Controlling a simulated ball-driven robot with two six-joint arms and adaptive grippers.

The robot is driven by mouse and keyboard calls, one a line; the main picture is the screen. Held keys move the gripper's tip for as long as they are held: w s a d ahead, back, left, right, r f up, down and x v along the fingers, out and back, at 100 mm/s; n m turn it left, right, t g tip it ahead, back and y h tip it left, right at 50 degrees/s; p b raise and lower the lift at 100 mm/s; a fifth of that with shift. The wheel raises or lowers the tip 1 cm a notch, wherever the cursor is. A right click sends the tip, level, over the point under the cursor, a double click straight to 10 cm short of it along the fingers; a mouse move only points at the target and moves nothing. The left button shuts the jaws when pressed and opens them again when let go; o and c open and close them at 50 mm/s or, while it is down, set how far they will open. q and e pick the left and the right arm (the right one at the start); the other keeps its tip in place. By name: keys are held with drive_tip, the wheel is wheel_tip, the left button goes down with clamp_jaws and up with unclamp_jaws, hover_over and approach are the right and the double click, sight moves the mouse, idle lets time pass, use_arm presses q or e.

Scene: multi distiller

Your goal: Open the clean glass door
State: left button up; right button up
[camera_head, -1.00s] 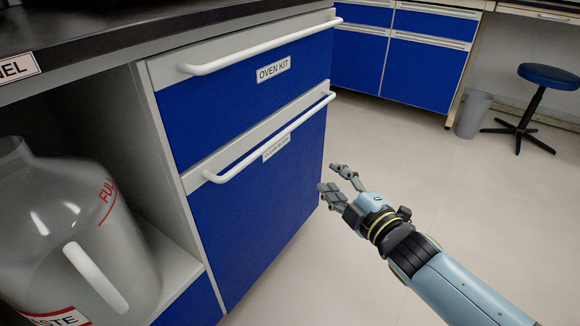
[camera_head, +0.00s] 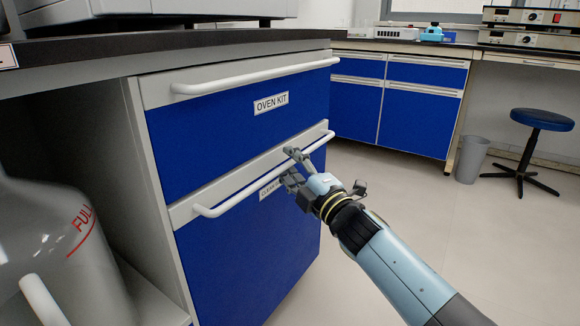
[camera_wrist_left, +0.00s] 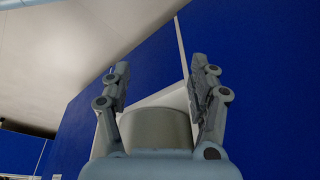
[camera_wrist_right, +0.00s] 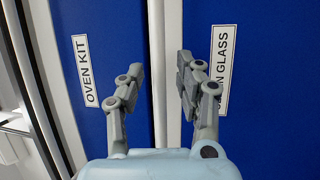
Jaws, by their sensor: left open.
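The clean glass door (camera_head: 235,250) is the lower blue front of the near cabinet and looks shut. Its long white handle (camera_head: 232,198) runs along its grey top strip. Its label (camera_head: 267,190) is partly hidden by my right gripper; the right wrist view shows the label (camera_wrist_right: 225,55) behind a finger. My right gripper (camera_head: 290,167) is at the right half of this handle, fingers apart, one above and one below it; contact cannot be told. The right wrist view shows the open fingers (camera_wrist_right: 157,85) with a pale strip between them. My left gripper (camera_wrist_left: 160,85) is open and empty before a blue surface.
The OVEN KIT drawer (camera_head: 240,105) with its own white handle (camera_head: 255,76) is just above. A large clear bottle (camera_head: 60,245) stands in the open bay at left. A bin (camera_head: 472,160) and blue stool (camera_head: 541,120) stand at the right. The floor between is clear.

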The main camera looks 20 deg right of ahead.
drive_tip(key=shift+w, duration=0.2)
drive_tip(key=shift+c, duration=0.2)
clamp_jaws()
